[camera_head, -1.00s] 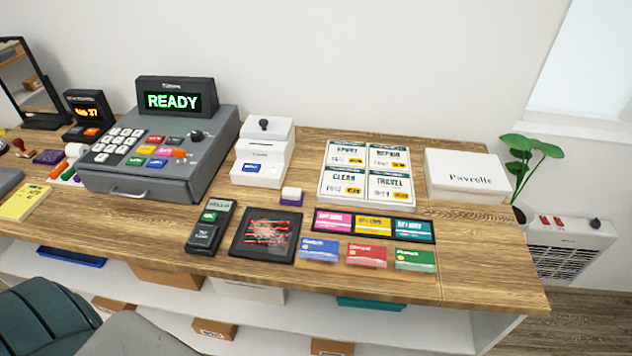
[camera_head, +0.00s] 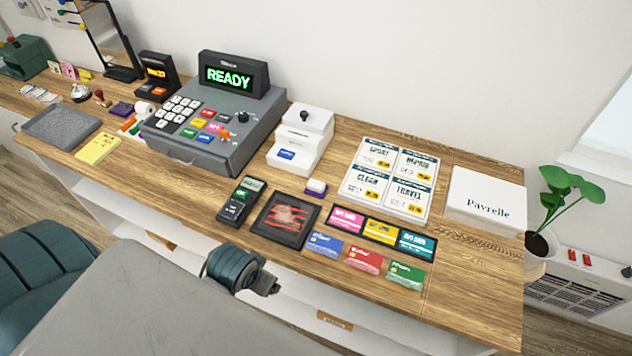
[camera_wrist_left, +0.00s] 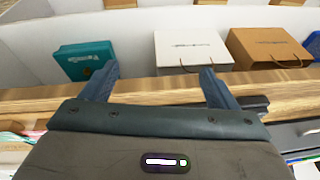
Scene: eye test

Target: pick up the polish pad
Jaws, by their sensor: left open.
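A small block, white on top and purple below, which looks like the polish pad (camera_head: 316,187), lies on the wooden counter (camera_head: 470,275). It is right of the card terminal (camera_head: 241,200) and behind the black framed tray (camera_head: 285,220). My left gripper (camera_head: 264,285) shows partly at the counter's front edge, apart from the pad and nearer to me. In the left wrist view my left gripper (camera_wrist_left: 158,70) is open with nothing between its fingers, and the pad cannot be made out there. My right gripper is not in view.
A grey cash register (camera_head: 210,125) and a white device (camera_head: 300,140) stand behind the pad. Price cards (camera_head: 390,180) and coloured cards (camera_head: 364,258) lie to its right. A white box (camera_head: 487,196) is farther right. Bags and a teal box (camera_wrist_left: 85,58) stand on the lower shelf.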

